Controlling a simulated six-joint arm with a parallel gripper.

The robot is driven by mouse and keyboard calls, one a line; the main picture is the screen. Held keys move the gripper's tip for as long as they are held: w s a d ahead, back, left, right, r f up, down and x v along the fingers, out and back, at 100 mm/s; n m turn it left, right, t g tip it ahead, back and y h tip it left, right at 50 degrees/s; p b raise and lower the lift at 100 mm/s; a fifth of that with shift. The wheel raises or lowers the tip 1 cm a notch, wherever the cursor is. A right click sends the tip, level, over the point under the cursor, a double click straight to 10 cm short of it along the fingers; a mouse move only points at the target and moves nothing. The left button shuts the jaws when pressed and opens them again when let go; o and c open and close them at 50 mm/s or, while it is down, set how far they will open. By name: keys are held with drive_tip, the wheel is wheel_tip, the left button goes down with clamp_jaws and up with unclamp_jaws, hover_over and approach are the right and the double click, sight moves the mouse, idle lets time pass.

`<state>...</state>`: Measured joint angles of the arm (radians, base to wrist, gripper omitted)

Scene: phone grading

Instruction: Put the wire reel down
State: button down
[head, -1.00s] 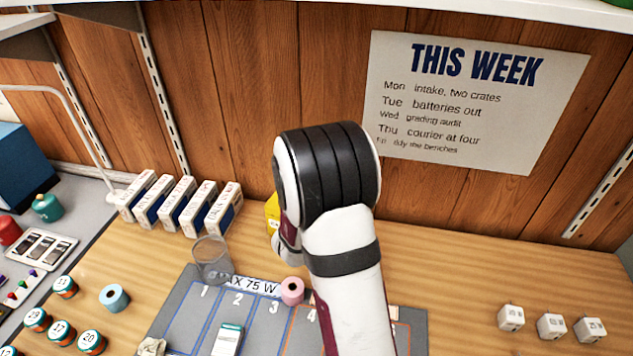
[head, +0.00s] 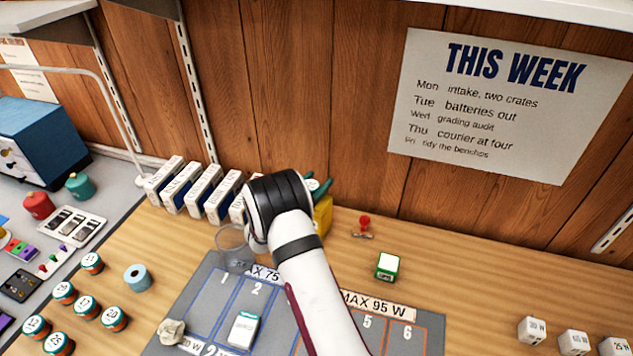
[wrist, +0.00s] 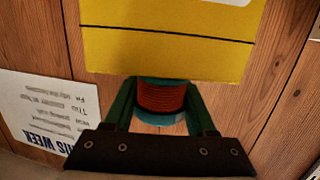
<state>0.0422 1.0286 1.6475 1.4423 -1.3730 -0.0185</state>
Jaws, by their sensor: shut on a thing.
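The wire reel (wrist: 162,98) shows in the wrist view, with reddish-brown wire wound between teal flanges. My gripper (wrist: 162,100) is shut on it, a dark green finger on each side. A yellow block-like thing (wrist: 165,45) with a dark line across it fills the top of the wrist view and overlaps the reel's edge in the picture. I cannot tell whether they touch. In the head view, my arm hides most of the gripper and I cannot make out the reel. The yellow thing (head: 323,215) shows just right of my wrist.
A grey mat (head: 195,290) with numbered slots holds a white box (head: 243,328). A clear cup (head: 233,248), a row of upright boxes (head: 195,190) and several numbered cells (head: 65,293) stand left. A red-topped stamp (head: 364,225) and green-white box (head: 387,266) stand right.

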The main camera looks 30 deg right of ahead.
drive_tip(key=shift+c, duration=1.1)
unclamp_jaws()
drive_tip(key=shift+f, duration=0.1)
